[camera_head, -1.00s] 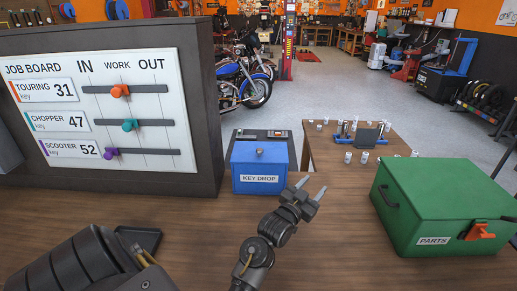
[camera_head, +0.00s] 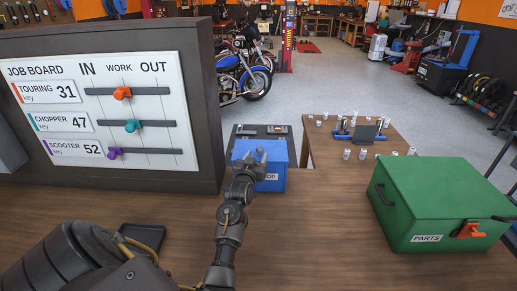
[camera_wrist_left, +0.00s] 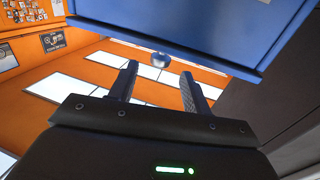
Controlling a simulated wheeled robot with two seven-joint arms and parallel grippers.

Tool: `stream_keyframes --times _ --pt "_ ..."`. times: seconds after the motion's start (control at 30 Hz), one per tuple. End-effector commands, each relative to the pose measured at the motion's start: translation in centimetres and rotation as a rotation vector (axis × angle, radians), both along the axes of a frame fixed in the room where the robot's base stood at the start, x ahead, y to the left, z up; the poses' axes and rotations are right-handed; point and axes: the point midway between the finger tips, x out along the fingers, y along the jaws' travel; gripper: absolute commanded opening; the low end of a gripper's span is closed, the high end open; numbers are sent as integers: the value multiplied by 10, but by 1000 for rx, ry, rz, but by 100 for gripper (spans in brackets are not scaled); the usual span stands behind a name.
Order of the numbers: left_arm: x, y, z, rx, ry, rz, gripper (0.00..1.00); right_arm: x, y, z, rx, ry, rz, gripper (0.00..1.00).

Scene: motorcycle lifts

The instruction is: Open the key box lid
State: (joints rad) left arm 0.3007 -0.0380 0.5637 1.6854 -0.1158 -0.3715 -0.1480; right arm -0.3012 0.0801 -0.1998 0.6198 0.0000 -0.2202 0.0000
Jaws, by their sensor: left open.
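The blue key box (camera_head: 278,177), labelled KEY DROP, stands at the back edge of the wooden counter. In the head view its lid looks shut, and my left gripper (camera_head: 251,157) is in front of it, hiding part of its front and label. In the left wrist view the blue box (camera_wrist_left: 200,25) fills the top, with a round metal knob (camera_wrist_left: 160,60) at its edge. My left gripper (camera_wrist_left: 158,85) is open, its fingers apart on either side below the knob. No contact with the knob is visible. My right gripper is not in view.
The job board (camera_head: 105,110) with coloured sliders stands left of the box. A green PARTS box (camera_head: 435,200) with an orange latch sits at the right. A dark tray (camera_head: 142,236) lies near my left arm. The counter between the boxes is clear.

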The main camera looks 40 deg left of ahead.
Motion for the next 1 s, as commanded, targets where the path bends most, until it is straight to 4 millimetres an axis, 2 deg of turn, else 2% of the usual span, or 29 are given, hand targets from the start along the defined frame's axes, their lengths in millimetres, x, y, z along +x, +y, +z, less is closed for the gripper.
stream_keyframes --times 0.1,0.3,0.67,1.0 --pt "17 8 3 1 0 0 48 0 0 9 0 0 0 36" --pt "33 15 1 1 0 -1 48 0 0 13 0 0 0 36" --pt "36 16 0 1 0 0 48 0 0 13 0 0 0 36" --pt "36 16 0 1 0 0 4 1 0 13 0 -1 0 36"
